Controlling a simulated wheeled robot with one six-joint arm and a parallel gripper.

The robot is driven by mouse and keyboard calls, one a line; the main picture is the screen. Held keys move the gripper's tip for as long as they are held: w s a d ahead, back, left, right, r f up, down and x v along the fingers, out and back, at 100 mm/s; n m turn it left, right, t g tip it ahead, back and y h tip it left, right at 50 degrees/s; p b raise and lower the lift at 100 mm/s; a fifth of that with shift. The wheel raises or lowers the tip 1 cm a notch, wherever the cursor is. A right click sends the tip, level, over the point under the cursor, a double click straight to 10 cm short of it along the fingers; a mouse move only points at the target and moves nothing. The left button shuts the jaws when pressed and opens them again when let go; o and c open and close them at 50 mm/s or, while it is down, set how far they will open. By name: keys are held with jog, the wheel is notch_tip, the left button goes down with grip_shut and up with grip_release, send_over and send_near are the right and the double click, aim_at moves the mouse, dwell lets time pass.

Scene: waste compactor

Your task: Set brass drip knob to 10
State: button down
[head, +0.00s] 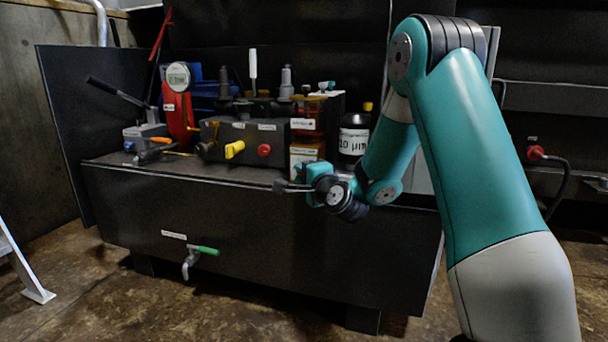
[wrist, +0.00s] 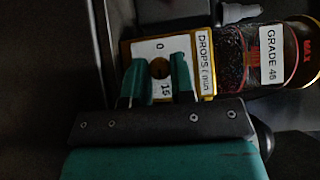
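The brass drip knob (wrist: 160,68) shows in the wrist view, in the middle of a white dial plate (wrist: 143,52) with an amber-yellow edge. The plate reads 0, 15 and DROPS / min. The knob's pointer mark is too dark to read. My gripper (wrist: 160,72) has its two teal fingers apart, one to each side of the knob in the picture. I see no clear contact with it. In the head view my gripper (head: 281,187) is in front of and below the pale dial plate (head: 303,152). The knob cannot be made out there.
An amber bowl (wrist: 262,60) labelled GRADE 46 sits beside the plate in the wrist view.

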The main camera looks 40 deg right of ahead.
jog(key=shift+r+p, duration=0.1)
jog(key=shift+p, duration=0.35)
jog(key=p, duration=0.3)
jog(key=shift+r+n+g+p, duration=0.35)
jog(key=shift+n+g, duration=0.05)
jog(key=n+g+p, duration=0.1)
jog(key=p, duration=0.5)
jog(key=shift+r, duration=0.3)
jog(key=n+g+p, duration=0.1)
jog(key=p, duration=0.6)
jog(key=shift+s+r+g, duration=0.1)
jog(key=shift+r+g, duration=0.05)
jog(key=shift+g, duration=0.15)
jog(key=n+g+p, duration=0.1)
jog(key=p, duration=0.5)
jog(key=shift+a+h, duration=0.1)
jog(key=shift+h, duration=0.2)
jog(key=n+g+p, duration=0.1)
jog(key=g+p, duration=0.1)
jog(key=p, duration=0.2)
jog(key=shift+f+h+p, duration=0.2)
jog(key=shift+h+p, duration=0.1)
jog(key=shift+w+f+n+g+h+p, duration=0.15)
jog(key=shift+w+n+g+h+p, duration=0.1)
jog(key=shift+n+g+h+p, duration=0.4)
jog(key=shift+g, duration=0.35)
